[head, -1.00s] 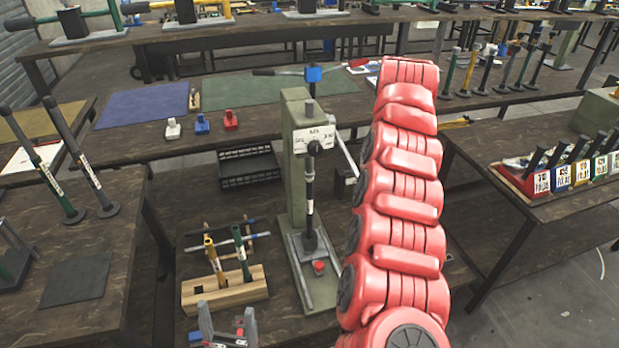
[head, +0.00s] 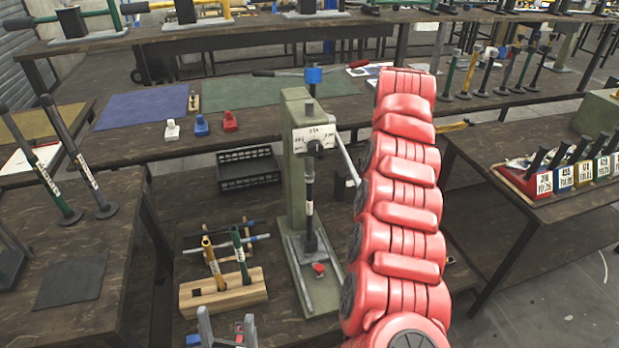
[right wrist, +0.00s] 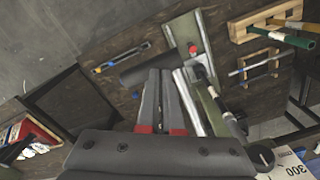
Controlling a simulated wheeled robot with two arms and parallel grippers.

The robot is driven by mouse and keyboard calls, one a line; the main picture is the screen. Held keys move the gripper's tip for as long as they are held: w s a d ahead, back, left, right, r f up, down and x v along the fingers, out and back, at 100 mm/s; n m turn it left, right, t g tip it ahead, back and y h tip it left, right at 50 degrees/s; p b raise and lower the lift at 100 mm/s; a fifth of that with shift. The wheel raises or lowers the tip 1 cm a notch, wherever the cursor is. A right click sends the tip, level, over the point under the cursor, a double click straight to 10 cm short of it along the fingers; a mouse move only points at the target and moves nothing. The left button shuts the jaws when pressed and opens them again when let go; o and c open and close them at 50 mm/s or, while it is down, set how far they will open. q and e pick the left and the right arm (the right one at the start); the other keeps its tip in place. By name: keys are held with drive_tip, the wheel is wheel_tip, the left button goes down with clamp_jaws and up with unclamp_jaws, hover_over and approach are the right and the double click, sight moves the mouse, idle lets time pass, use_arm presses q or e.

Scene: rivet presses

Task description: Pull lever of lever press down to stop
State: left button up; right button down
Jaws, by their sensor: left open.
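The lever press (head: 298,190) is a tall green press with a white-labelled head, standing on the low table. Its silver lever (head: 345,155) slopes down to the right from the head, and its lower end is partly hidden behind my red right arm. In the right wrist view a silver rod (right wrist: 189,103) runs beside my right gripper (right wrist: 160,74). A dark handle-like cylinder (right wrist: 135,74) lies at the fingertips. The fingers are close together with a narrow gap; contact is unclear. My left gripper (head: 227,325) is open and empty at the bottom edge of the head view.
A wooden block (head: 225,292) with yellow and green-handled tools stands left of the press. A black crate (head: 248,170) sits behind it. A side table at right holds a rack of labelled tools (head: 565,176). My right arm covers the space right of the press.

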drive_tip(key=shift+w+a+f+b, duration=0.1)
drive_tip(key=shift+w+f+b, duration=0.1)
drive_tip(key=shift+f, duration=0.3)
drive_tip(key=shift+w+a+f+b, duration=0.1)
drive_tip(key=shift+f+b, duration=0.1)
drive_tip(key=shift+f, duration=0.3)
